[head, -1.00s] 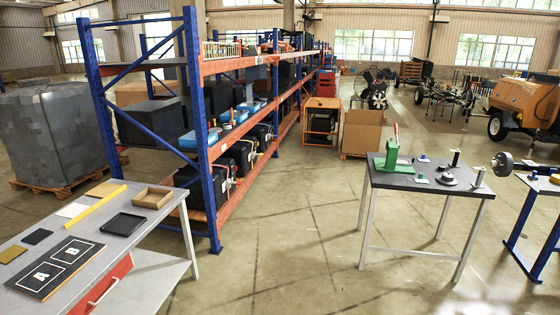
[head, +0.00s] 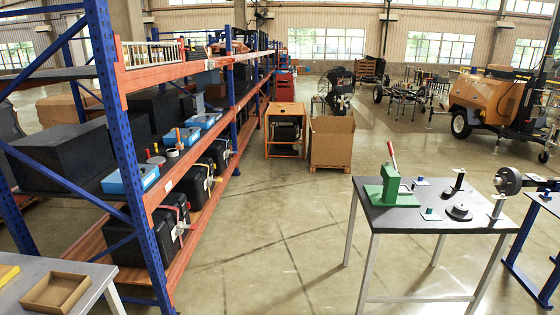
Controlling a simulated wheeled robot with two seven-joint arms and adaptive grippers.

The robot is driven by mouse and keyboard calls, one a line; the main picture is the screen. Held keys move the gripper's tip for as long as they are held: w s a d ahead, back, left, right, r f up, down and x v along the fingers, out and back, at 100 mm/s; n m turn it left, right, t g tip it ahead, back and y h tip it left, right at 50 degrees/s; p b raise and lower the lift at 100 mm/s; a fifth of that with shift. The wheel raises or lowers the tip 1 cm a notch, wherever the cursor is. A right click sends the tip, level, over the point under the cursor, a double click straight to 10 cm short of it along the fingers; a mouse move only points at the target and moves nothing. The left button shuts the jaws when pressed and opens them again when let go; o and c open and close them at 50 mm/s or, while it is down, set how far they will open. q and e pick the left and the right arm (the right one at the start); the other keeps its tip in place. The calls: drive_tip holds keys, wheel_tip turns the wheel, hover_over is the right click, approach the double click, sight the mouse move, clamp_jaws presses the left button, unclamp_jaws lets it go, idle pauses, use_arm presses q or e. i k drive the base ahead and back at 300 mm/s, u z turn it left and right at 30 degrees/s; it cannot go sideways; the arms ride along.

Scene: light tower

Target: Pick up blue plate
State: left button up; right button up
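I cannot clearly pick out a blue plate. On the dark-topped table (head: 393,219) at right, a small pale bluish square pad (head: 430,215) carries a small teal piece. A second small pad (head: 422,182) with a dark piece lies further back. Both are too small to tell whether either is the plate. A green press (head: 390,190) with a red handle stands at the table's left side. Neither of my grippers is in view.
A blue and orange shelf rack (head: 125,150) with dark cases and blue boxes fills the left. A grey table with a brown tray (head: 56,292) is at lower left. A blue stand (head: 522,245) is at right. Floor between rack and right table is clear.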

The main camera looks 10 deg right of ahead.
sight(420, 181)
drive_tip(key=z, duration=0.1)
drive_tip(key=i, duration=1.95)
drive_tip(key=z, duration=0.25)
drive_tip(key=i, duration=1.95)
drive_tip(key=z, duration=0.2)
drive_tip(key=i, duration=1.9)
drive_tip(key=z, duration=0.4)
drive_tip(key=i, duration=1.95)
drive_tip(key=z, duration=0.95)
drive_tip(key=i, duration=1.2)
drive_tip(key=z, duration=2)
drive_tip(key=i, duration=1.2)
drive_tip(key=z, duration=0.95)
drive_tip(key=i, duration=0.3)
drive_tip(key=u, duration=0.05)
